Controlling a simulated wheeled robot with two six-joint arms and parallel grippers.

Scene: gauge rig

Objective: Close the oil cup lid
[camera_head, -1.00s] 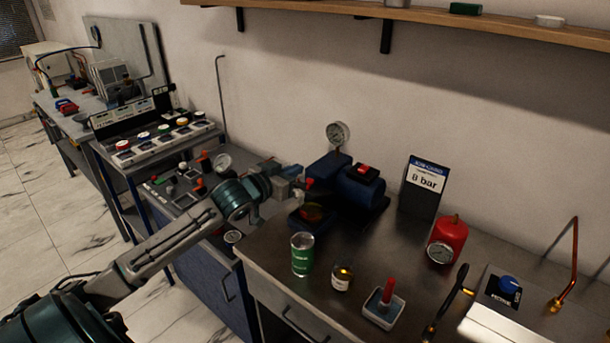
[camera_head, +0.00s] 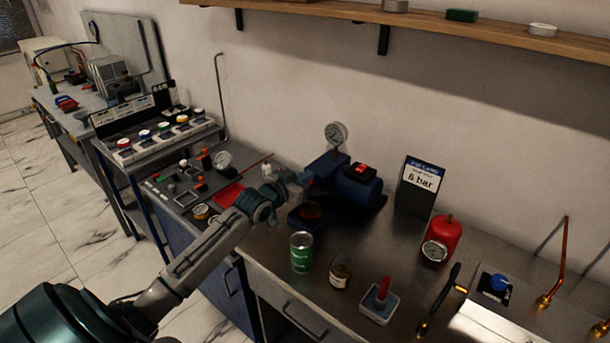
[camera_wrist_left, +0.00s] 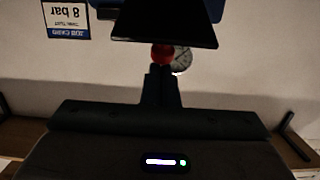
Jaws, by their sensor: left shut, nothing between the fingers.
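A blue machine (camera_head: 345,190) with a red switch on top stands at the back of the steel bench. My left gripper (camera_head: 305,177) is shut and empty at the machine's upper left side, above the round part. In the left wrist view its dark fingers (camera_wrist_left: 160,88) are together below a round red part (camera_wrist_left: 162,54) and a gauge. Contact cannot be told. My right gripper is out of view.
A green can (camera_head: 301,252), a small jar (camera_head: 340,271) and a tray with a red stick (camera_head: 379,302) stand in front of the machine. A pressure gauge (camera_head: 336,134) rises behind it. A sign reading 8 bar (camera_head: 420,185) and a red tank (camera_head: 441,238) stand to the right.

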